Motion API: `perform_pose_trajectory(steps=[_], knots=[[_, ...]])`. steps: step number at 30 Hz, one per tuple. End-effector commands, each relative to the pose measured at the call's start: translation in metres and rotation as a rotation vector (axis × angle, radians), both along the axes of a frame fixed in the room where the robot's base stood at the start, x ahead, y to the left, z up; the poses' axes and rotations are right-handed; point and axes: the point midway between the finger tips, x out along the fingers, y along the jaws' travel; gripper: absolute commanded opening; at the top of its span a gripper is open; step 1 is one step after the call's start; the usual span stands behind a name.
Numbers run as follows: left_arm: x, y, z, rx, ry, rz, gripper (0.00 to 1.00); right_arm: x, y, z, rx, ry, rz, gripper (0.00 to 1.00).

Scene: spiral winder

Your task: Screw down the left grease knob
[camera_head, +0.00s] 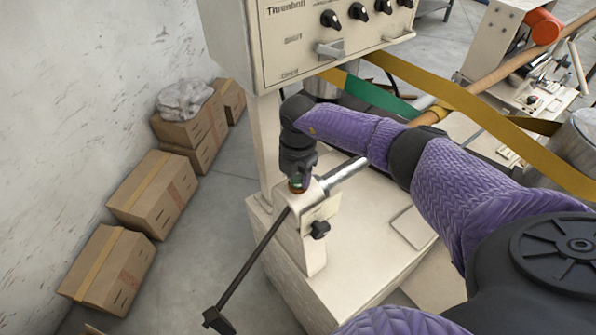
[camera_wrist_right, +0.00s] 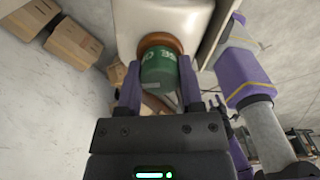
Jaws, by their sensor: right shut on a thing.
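The left grease knob is green with a copper-brown collar, and it shows in the right wrist view (camera_wrist_right: 158,68) between the two purple fingers. The collar (camera_wrist_right: 160,40) meets a cream machine block. In the head view the knob (camera_head: 297,184) is a small green and brown spot on top of the cream bearing block (camera_head: 314,222), mostly covered by my gripper. My right gripper (camera_head: 298,180) points down over the block and is shut on the knob; its fingers also show in the right wrist view (camera_wrist_right: 159,88). My left gripper is not in view.
A dark crank handle (camera_head: 250,262) sticks out from the block toward the lower left. A black knob (camera_head: 320,229) is on the block's front. A control panel (camera_head: 330,40) stands above. Yellow and green bands (camera_head: 455,98) run behind my arm. Cardboard boxes (camera_head: 153,193) line the wall.

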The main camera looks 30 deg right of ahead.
Motion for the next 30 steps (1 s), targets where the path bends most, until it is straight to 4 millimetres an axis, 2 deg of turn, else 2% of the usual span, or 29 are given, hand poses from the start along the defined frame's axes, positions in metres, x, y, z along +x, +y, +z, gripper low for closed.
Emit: perform_pose_trajectory(steps=[15, 16, 21, 30], knots=[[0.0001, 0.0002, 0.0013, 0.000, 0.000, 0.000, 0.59, 0.0012, -0.0005, 0.0013, -0.001, -0.004, -0.020, 0.00], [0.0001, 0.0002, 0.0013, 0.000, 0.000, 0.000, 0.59, 0.0012, -0.0005, 0.0013, -0.001, -0.004, -0.020, 0.50], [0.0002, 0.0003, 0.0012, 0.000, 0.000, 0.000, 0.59, 0.0009, -0.0003, 0.0009, -0.001, -0.003, -0.019, 0.83], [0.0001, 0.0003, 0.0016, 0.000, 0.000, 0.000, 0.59, 0.0007, -0.0002, 0.0046, 0.000, -0.002, -0.018, 0.83]])
